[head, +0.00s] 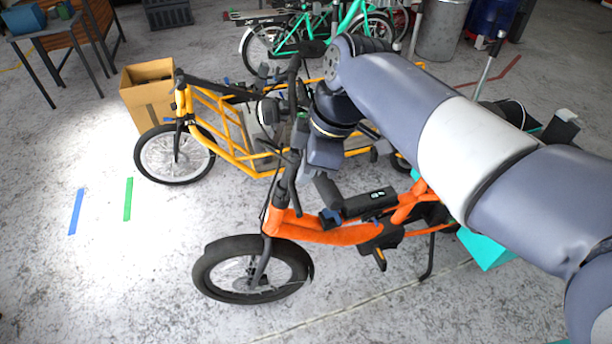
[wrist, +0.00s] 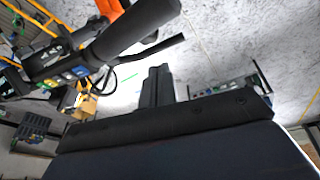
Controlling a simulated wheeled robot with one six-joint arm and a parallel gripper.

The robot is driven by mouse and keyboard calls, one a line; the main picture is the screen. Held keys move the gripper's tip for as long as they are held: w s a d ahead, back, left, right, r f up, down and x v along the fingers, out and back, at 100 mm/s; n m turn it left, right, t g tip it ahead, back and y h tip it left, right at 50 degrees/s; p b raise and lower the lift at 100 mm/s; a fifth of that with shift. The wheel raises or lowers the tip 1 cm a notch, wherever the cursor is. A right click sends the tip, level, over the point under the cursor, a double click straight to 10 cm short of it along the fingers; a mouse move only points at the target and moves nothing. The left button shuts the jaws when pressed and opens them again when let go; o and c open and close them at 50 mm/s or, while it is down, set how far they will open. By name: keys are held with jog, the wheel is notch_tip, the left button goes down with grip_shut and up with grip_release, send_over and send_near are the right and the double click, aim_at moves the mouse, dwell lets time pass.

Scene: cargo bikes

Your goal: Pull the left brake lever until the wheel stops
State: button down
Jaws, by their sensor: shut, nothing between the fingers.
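The orange cargo bike (head: 325,232) stands in the middle of the head view, its front wheel (head: 252,270) at lower left. One still frame does not show whether the wheel turns. In the wrist view, a black handlebar grip (wrist: 138,28) runs diagonally at upper left, with a thin black brake lever (wrist: 150,50) beside it. My gripper (wrist: 158,72) is shut and empty. Its fingertips appear just below the lever in the picture, with a visible gap. In the head view, my arm reaches down to the handlebar area, and my fingers cannot be made out there.
A yellow cargo bike (head: 225,120) stands close behind the orange one. A cardboard box (head: 148,88) is at the back left, and green bikes (head: 320,32) stand farther back. Cables and a control with colored buttons (wrist: 65,75) sit near the grip.

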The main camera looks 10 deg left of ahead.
jog(key=v, duration=0.7)
jog(key=shift+w+r, duration=0.2)
jog(key=shift+r, duration=0.25)
jog(key=shift+a+f, duration=0.1)
jog(key=shift+a, duration=0.05)
